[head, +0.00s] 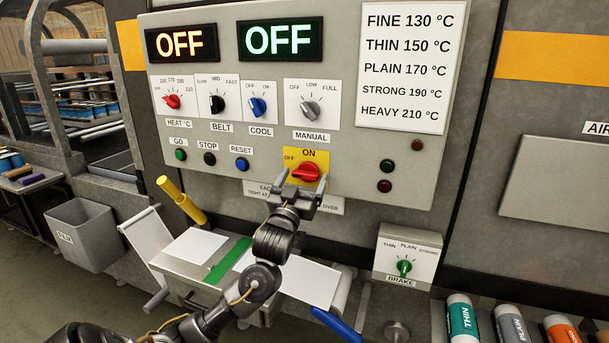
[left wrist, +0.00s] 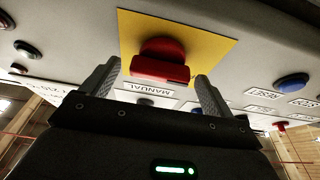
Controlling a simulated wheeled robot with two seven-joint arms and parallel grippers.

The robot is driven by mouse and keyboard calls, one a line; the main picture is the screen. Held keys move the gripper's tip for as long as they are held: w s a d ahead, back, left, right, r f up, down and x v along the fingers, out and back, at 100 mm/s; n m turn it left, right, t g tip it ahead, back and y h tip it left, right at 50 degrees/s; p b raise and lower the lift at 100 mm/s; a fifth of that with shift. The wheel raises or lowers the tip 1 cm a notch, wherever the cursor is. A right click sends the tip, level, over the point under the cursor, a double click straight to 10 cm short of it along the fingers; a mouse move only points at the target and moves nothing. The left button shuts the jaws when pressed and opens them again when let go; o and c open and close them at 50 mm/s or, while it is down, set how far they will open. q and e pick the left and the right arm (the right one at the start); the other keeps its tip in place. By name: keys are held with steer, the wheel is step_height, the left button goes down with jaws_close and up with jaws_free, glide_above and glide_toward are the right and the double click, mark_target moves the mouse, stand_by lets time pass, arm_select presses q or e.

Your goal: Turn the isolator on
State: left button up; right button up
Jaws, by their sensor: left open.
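The isolator is a red rotary knob (head: 306,172) on a yellow plate (head: 316,157) at the lower middle of the grey control panel. OFF is printed left of the knob and ON above it. Its red grip bar lies roughly sideways, towards the OFF side. My left gripper (head: 303,179) is at the knob from below, its fingers apart on either side. In the left wrist view the red knob (left wrist: 161,62) sits between the two open fingertips (left wrist: 158,74), with a gap visible on each side. My right gripper is not in view.
Several small knobs and buttons sit above and left of the isolator. A yellow handle (head: 181,201) sticks out at lower left. A brake box (head: 404,256) stands at lower right.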

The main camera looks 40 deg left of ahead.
arm_select(q)
steer(key=shift+w+a+r, duration=0.1)
steer(key=shift+w+r, duration=0.05)
steer(key=shift+w, duration=0.15)
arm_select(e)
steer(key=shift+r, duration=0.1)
arm_select(q)
steer(key=shift+c, duration=0.5)
